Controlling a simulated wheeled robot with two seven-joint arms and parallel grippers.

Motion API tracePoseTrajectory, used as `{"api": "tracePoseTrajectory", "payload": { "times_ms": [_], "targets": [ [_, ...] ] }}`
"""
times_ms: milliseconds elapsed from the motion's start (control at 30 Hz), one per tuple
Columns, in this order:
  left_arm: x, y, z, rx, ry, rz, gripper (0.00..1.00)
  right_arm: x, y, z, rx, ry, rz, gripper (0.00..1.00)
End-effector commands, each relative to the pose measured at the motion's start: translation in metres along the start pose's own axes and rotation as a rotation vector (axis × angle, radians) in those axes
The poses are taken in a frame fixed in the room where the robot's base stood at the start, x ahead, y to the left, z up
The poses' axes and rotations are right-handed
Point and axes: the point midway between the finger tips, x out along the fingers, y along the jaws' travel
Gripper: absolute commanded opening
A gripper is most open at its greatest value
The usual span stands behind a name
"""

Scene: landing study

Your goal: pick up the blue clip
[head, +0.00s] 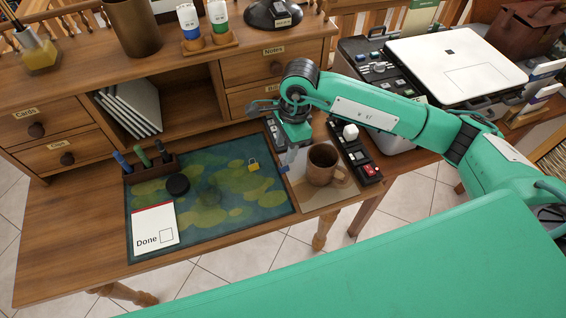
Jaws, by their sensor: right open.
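My right gripper (287,158) points down over the right edge of the dark lily-pad desk mat (210,235), left of a brown mug (322,165). It is open, and I see nothing held in it. I cannot make out a blue clip for certain; the gripper and forearm hide part of the desk there. A small yellow clip-like piece (254,167) lies on the mat, left of the gripper. My left gripper is out of view.
A dark tray of small items (372,172) is right of the mug; another narrow one (272,136) is beside the gripper. A black puck (178,185), a pen holder (152,168) and a "Done" card (155,222) are on the mat's left side. Drawers (252,62) rise behind.

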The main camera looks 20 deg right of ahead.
Motion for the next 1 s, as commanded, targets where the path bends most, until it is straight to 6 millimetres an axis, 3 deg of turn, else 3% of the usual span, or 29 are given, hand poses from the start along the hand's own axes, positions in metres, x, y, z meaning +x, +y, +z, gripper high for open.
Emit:
{"api": "tracePoseTrajectory", "payload": {
  "times_ms": [267,600,867,1000],
  "targets": [
    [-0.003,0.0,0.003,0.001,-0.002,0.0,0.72,0.022,0.001,0.0,0.0,-0.001,0.002,0.44],
    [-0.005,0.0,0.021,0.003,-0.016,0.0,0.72,0.065,0.004,-0.001,0.0,-0.003,0.001,0.44],
    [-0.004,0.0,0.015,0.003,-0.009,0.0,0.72,0.069,0.004,-0.002,-0.001,-0.001,-0.001,0.44],
    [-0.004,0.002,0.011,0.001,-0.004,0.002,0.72,0.069,0.004,-0.002,-0.001,-0.001,-0.001,0.18]
  ]
}}
